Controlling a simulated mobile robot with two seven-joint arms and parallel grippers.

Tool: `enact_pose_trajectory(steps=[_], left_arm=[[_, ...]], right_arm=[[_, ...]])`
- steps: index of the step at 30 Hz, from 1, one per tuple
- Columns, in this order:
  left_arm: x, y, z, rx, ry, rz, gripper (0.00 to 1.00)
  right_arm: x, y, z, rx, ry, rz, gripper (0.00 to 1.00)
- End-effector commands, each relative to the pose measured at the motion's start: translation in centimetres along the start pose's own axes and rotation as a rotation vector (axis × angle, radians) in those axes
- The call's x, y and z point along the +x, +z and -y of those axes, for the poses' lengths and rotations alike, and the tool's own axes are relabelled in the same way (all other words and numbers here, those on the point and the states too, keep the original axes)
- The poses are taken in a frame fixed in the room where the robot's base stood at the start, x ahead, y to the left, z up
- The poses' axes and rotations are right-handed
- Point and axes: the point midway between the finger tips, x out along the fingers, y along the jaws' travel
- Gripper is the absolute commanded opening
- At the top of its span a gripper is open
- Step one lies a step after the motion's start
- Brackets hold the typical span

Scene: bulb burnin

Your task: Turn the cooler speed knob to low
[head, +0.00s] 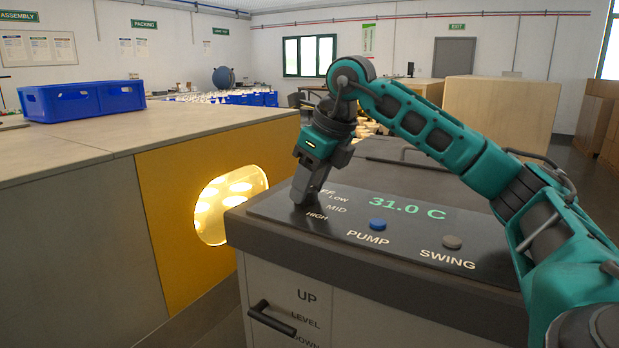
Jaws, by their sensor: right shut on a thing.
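The cooler (400,265) stands at the centre right with a dark control panel (440,226) on its top. The speed labels OFF, LOW, MID and HIGH (317,217) show just right of my right gripper. My right gripper (302,200) points down at the panel's left end and is shut on the speed knob, which its fingers hide. I cannot tell which label the knob points to. The panel display reads 31.0 C. My left gripper is not in view.
A blue pump button (377,224) and a grey swing button (452,242) sit on the panel. A black level handle (272,318) sticks out from the cooler's front. A bench with a lit yellow-framed window (160,190) and a blue crate (82,100) stands at left.

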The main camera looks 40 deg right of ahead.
Motion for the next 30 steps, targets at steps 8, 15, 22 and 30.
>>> enact_pose_trajectory(steps=[8, 15, 22, 30], left_arm=[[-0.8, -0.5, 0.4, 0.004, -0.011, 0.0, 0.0], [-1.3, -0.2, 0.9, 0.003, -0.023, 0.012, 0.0], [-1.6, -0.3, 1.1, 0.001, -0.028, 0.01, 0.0], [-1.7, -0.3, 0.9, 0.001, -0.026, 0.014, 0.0]], right_arm=[[-0.2, 0.2, -0.2, 0.215, -0.09, 0.001, 0.13], [-0.2, 0.2, -0.3, 0.371, -0.154, 0.002, 0.13], [-0.1, 0.2, -0.4, 0.462, -0.191, 0.002, 0.13], [-0.1, 0.2, -0.3, 0.502, -0.207, 0.004, 0.13]])
